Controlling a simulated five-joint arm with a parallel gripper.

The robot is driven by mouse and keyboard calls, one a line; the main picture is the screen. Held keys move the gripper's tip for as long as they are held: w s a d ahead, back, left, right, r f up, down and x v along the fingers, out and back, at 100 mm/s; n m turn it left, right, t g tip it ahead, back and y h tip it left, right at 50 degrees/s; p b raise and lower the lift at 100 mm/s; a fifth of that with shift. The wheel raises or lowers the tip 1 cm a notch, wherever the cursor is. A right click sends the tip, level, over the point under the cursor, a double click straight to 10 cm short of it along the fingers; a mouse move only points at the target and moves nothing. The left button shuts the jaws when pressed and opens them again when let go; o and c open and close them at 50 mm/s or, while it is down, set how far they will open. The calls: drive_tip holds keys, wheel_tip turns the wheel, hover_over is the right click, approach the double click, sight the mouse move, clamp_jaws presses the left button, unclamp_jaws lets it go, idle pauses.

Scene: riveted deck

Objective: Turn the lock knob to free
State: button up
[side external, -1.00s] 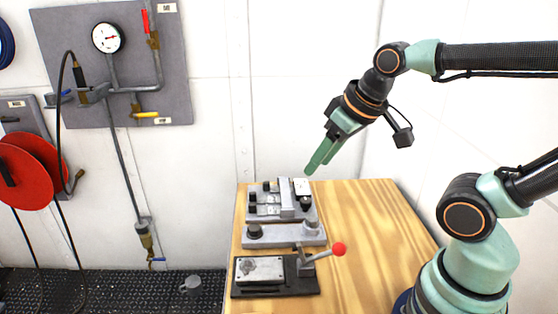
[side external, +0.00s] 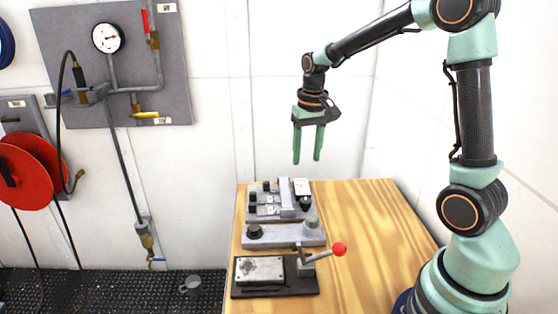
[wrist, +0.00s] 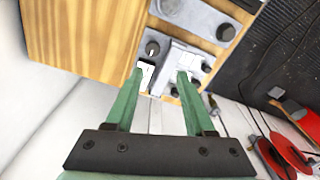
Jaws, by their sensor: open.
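My gripper (side external: 307,161) points straight down, open and empty, in the air above the rear end of the bench. It also shows in the wrist view (wrist: 160,75), with nothing between its fingers. Below it is a grey rear fixture (side external: 286,212) with a white plate (side external: 302,186) and a round black knob (side external: 305,202). That knob shows in the wrist view (wrist: 152,48), just beyond the fingertips. A middle grey block (side external: 285,238) carries a black knob (side external: 255,231) and a grey knob (side external: 312,222). I cannot tell which knob is the lock knob or read any markings.
A dark-based fixture with a silver plate (side external: 259,269) and a red-balled lever (side external: 339,249) sits at the front. Several small black knobs stand on the rear fixture's left. The wooden bench top (side external: 375,230) is clear on the right. A pipe panel (side external: 170,75) hangs on the wall.

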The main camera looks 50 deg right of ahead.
sight(306, 199)
drive_tip(key=shift+m+g, duration=0.4)
drive_tip(key=f, duration=0.5)
drive_tip(key=d+f, duration=0.1)
drive_tip(key=f, duration=0.4)
drive_tip(key=w+d+f, duration=0.1)
drive_tip(key=f, duration=0.4)
clamp_jaws()
